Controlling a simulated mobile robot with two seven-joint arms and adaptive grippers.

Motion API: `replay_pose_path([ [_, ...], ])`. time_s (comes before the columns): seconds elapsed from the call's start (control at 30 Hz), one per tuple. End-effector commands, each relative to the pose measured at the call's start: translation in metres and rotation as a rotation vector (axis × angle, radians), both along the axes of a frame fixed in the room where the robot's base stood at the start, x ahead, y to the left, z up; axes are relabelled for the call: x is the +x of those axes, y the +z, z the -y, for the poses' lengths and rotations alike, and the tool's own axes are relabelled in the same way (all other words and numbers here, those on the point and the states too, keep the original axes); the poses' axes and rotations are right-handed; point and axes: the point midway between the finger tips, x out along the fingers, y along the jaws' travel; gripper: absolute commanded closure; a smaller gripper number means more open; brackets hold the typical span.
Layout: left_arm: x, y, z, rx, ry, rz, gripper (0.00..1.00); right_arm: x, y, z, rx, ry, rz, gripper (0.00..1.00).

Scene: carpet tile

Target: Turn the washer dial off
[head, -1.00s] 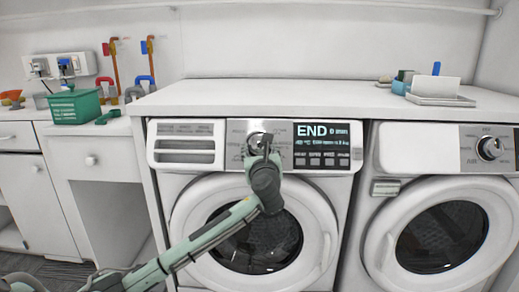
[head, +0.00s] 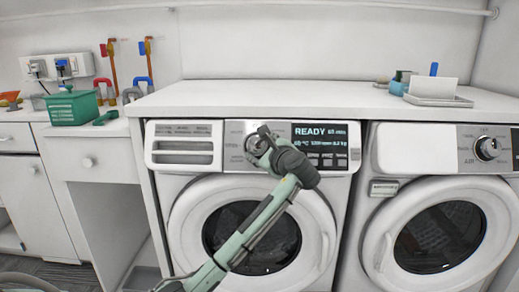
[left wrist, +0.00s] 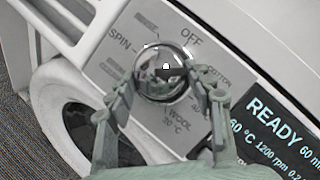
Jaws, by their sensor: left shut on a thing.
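The washer dial (head: 252,146) is a round chrome knob on the grey panel of the left washer (head: 180,210). It also shows in the left wrist view (left wrist: 164,62), with OFF printed above it, SPIN to the left and COTTON and WOOL to the right. My left gripper (left wrist: 166,84) is shut on the dial, one finger on each side. In the head view the left gripper (head: 263,140) covers part of the dial. I cannot tell which mark the dial points to. The display (head: 320,133) reads READY with 60 min. My right gripper is out of view.
A second machine (head: 440,210) with its own dial (head: 487,148) stands at the right. The white worktop (head: 300,97) above is mostly clear, with a tray (head: 440,101) at its right end. A green basket (head: 73,107) sits on the left counter.

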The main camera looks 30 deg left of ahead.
Motion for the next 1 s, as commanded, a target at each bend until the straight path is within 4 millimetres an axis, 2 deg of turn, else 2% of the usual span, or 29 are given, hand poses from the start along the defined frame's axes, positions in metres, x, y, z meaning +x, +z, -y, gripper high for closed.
replay_pose_path([
  [0.6,0.0042,0.0052,0.0014,-0.435,0.259,0.262,0.77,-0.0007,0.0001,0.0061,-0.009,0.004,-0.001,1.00],
  [1.0,0.0049,0.0075,0.0005,-0.607,0.363,0.368,0.77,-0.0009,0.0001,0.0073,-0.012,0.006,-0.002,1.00],
])
